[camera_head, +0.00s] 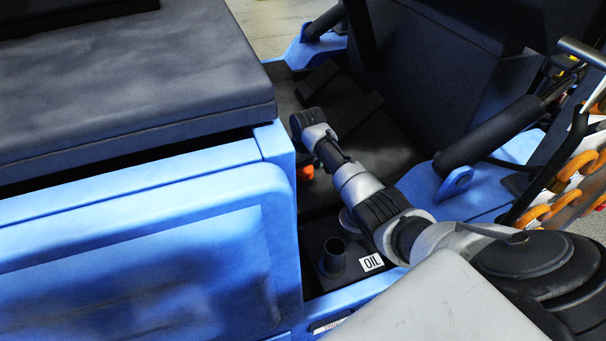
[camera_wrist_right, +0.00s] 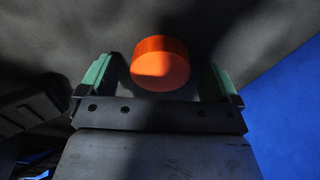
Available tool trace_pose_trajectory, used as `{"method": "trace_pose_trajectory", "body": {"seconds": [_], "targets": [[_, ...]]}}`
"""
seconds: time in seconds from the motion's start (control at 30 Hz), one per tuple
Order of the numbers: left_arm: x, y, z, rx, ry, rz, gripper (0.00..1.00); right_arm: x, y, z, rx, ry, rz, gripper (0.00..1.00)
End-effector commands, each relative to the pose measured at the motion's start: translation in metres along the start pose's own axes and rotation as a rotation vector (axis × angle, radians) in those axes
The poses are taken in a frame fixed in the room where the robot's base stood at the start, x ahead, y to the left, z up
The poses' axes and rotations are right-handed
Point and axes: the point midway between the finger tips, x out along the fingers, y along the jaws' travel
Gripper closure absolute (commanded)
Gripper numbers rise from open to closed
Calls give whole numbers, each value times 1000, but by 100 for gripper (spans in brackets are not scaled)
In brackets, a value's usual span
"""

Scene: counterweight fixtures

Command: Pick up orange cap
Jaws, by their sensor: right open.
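The orange cap (camera_wrist_right: 160,65) is round with a flat top. In the right wrist view it lies ahead of my right gripper (camera_wrist_right: 161,78), between the lines of its two green-padded fingers. The gripper is open, with a gap on each side of the cap. In the head view a small part of the orange cap (camera_head: 305,173) shows just below the end of my right arm, on the dark floor of the recess. The fingers are hard to make out there. My left gripper is not in view.
The blue body panel (camera_head: 280,200) borders the recess on the left. A black filler neck (camera_head: 333,257) stands beside an OIL label (camera_head: 372,262) nearer to me. A dark cylinder (camera_head: 490,132) lies to the right. Dark blocks (camera_wrist_right: 30,112) show left in the wrist view.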

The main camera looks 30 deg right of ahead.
Motion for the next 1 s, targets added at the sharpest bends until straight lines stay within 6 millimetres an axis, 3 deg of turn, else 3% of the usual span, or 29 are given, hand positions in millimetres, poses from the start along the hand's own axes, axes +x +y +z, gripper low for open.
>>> {"method": "trace_pose_trajectory", "body": {"seconds": [0.27,0.6,1.0], "targets": [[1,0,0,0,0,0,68,2,0,0,0,1,0,8],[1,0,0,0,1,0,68,2,0,0,0,1,0,60],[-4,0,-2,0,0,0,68,-8,0,-2,0,2,0,60]]}}
